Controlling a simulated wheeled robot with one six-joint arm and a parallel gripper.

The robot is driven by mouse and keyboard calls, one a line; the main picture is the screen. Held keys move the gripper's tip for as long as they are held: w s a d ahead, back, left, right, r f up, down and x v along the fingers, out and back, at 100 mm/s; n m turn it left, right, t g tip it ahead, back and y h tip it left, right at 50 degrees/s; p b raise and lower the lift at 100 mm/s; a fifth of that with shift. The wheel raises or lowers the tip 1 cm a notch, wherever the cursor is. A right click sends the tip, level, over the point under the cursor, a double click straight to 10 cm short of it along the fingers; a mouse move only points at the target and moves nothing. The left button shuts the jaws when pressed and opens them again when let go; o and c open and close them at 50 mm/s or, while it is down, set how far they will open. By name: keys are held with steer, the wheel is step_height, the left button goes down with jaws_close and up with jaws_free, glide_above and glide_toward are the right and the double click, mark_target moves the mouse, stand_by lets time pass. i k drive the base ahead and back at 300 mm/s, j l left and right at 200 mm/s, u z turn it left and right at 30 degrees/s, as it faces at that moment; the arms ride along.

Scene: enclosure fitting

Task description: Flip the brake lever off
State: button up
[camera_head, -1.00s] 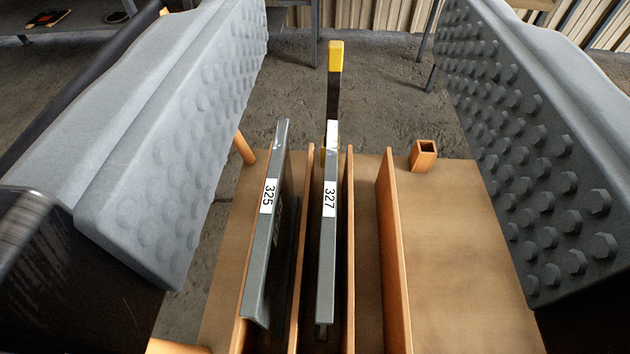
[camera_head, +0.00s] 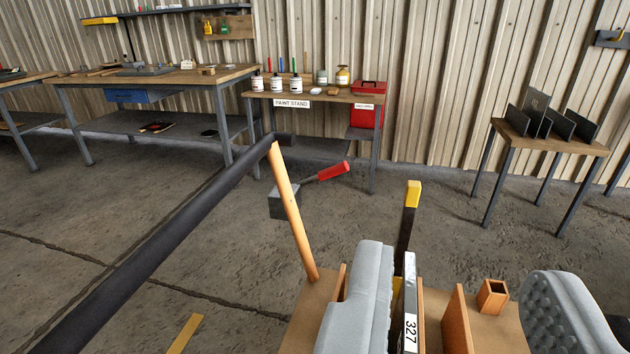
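A lever with a red grip (camera_head: 326,172) on a dark shaft sticks out from a grey box (camera_head: 290,202), up and to the right. It looks like the brake lever. The box is partly hidden by a wooden post at the cart's far left corner. My gripper (camera_head: 458,300) is at the bottom right, open, with grey padded fingers wide apart. It is nearer than the lever and to its right, not touching it. A separate black upright with a yellow tip (camera_head: 413,194) stands behind the panel marked 327 (camera_head: 410,325).
The wooden cart (camera_head: 310,305) has upright dividers and a short square wooden socket (camera_head: 492,296). A long dark bar (camera_head: 160,245) crosses the left. Behind are a paint stand (camera_head: 315,97), a workbench (camera_head: 160,76) and a small table with dark plates (camera_head: 550,145). Open floor lies between.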

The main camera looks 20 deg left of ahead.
mark_target(343, 167)
steer(key=k+j+z, duration=0.1)
steer(key=j, duration=0.25)
steer(key=k+j+z, duration=0.1)
steer(key=j, duration=0.25)
steer(key=k+j+z, duration=0.1)
steer(key=j, duration=0.25)
steer(key=k+j+z, duration=0.1)
steer(key=j, duration=0.25)
steer(key=k+j+z, duration=0.1)
steer(key=j, duration=0.2)
steer(key=i+j+z, duration=0.15)
steer(key=j, duration=0.3)
steer(key=i+j+z, duration=0.2)
steer(key=j, duration=0.2)
steer(key=j+z, duration=0.15)
steer(key=j, duration=0.3)
steer(key=i+j+z, duration=0.2)
steer(key=j, duration=0.3)
steer(key=i+j+z, duration=0.15)
steer(key=i+j, duration=0.15)
steer(key=i, duration=0.2)
steer(key=i+j+z, duration=0.1)
steer(key=i+j, duration=0.3)
steer(key=i+l, duration=0.05)
